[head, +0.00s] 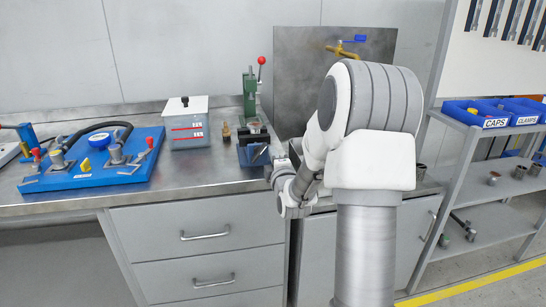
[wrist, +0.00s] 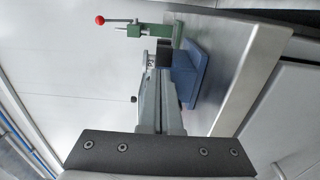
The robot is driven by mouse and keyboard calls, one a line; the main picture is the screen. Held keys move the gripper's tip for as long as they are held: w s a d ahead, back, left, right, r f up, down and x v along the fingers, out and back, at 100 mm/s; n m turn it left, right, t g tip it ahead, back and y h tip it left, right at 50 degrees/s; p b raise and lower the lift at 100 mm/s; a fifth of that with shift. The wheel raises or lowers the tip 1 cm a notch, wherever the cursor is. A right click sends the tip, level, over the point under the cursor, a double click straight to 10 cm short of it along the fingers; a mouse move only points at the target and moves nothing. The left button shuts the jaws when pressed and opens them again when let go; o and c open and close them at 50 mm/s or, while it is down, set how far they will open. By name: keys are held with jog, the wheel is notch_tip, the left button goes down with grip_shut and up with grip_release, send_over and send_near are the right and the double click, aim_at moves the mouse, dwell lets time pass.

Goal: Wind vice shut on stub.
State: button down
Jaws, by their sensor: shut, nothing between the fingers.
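The vice has a blue base (head: 252,156) on the bench, just left of my arm in the head view. In the wrist view its blue base (wrist: 190,75) and a dark jaw block (wrist: 164,52) show beyond my fingers. A thin bar with a black end knob (wrist: 133,99) sticks out left of my fingers, likely the vice's handle. My gripper (wrist: 161,73) is shut and empty, its fingers pointing at the vice and covering part of it. I cannot tell whether the fingertips touch it.
A green press (head: 249,95) with a red-knobbed lever stands behind the vice. A lidded clear tank (head: 187,130) and small brass part (head: 226,133) stand to its left, then a blue board (head: 95,160) with fittings. Blue bins (head: 477,113) sit on the right shelf.

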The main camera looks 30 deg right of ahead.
jog(key=shift+f+b, duration=0.75)
jog(key=shift+b, duration=1.5)
jog(key=shift+a+f+b, duration=0.1)
jog(key=shift+f+b, duration=0.4)
jog(key=shift+b, duration=1.1)
jog(key=shift+s+d+f, duration=0.1)
jog(key=shift+d+f, duration=0.05)
jog(key=shift+d, duration=0.2)
jog(key=shift+v, duration=2.95)
